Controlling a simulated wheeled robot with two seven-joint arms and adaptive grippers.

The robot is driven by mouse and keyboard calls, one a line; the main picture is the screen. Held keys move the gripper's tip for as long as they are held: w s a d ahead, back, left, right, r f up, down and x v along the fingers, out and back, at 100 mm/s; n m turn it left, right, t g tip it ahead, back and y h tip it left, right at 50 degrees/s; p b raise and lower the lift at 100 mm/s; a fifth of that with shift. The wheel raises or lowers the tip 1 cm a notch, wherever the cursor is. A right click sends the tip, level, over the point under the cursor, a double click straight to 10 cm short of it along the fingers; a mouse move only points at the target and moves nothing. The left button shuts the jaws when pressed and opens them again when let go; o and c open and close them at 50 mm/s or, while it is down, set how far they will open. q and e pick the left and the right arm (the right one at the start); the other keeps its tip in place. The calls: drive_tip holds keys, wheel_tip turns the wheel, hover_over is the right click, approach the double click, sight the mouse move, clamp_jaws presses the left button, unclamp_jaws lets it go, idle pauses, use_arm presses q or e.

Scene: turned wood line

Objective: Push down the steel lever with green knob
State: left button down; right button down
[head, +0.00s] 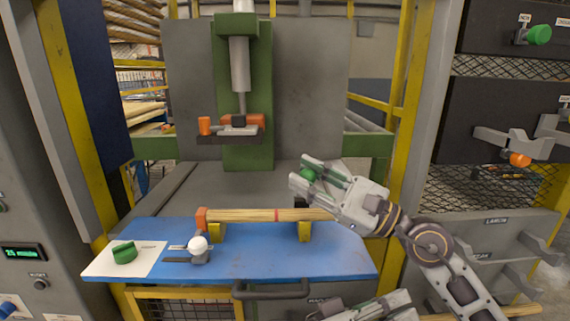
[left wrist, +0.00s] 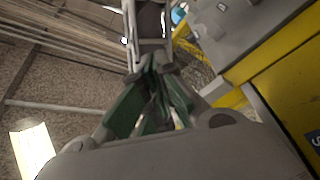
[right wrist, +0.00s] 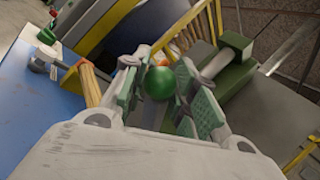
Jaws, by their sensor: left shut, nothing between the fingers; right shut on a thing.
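The green knob (head: 308,174) is at the right rear of the blue table, between the fingers of my right gripper (head: 306,176). In the right wrist view the round green knob (right wrist: 160,82) sits between the two green-padded fingers, with a grey steel lever (right wrist: 156,112) below it. The gripper is shut on the knob; in the head view it hides most of the lever. My left gripper (head: 328,309) is low at the bottom edge of the head view, in front of the table. In the left wrist view its fingers (left wrist: 152,64) are shut and empty.
A wooden rod (head: 265,215) lies on yellow supports on the blue table (head: 300,264). A white-knobbed clamp (head: 198,246) and a green piece (head: 125,253) are at the left. A green press (head: 245,140) stands behind. A dark panel holds another green knob (head: 540,35) and an orange knob (head: 519,160).

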drive_tip(key=shift+f, duration=0.1)
use_arm(q)
drive_tip(key=s+a+r+m+g+h, duration=0.1)
drive_tip(key=s+r+m+g, duration=0.1)
drive_tip(key=s+r+m, duration=0.3)
drive_tip(key=r+m+g+h, duration=0.2)
drive_tip(key=r, duration=0.4)
drive_tip(key=s+a+r+m+g+h, duration=0.1)
drive_tip(key=s+r+m, duration=0.25)
drive_tip(key=r, duration=0.25)
drive_tip(key=w+a+r+n+t+y, duration=0.1)
drive_tip(key=w+a+r+n+t, duration=0.1)
drive_tip(key=w+a+r, duration=0.45)
drive_tip(key=w+a+r+n+t+y, duration=0.1)
drive_tip(key=w+a+r+n+t, duration=0.1)
drive_tip(key=w+a+n, duration=0.45)
drive_tip(key=w+a+r+n+t+y, duration=0.15)
drive_tip(key=w+a+n, duration=0.25)
drive_tip(key=w+a, duration=0.55)
drive_tip(key=w+a+f+n+y, duration=0.1)
drive_tip(key=w+a+f, duration=0.3)
drive_tip(key=f, duration=0.4)
drive_tip(key=shift+w+a, duration=0.4)
drive_tip(key=shift+w, duration=0.45)
drive_tip(key=shift+d+f, duration=0.1)
drive_tip(key=shift+d, duration=0.1)
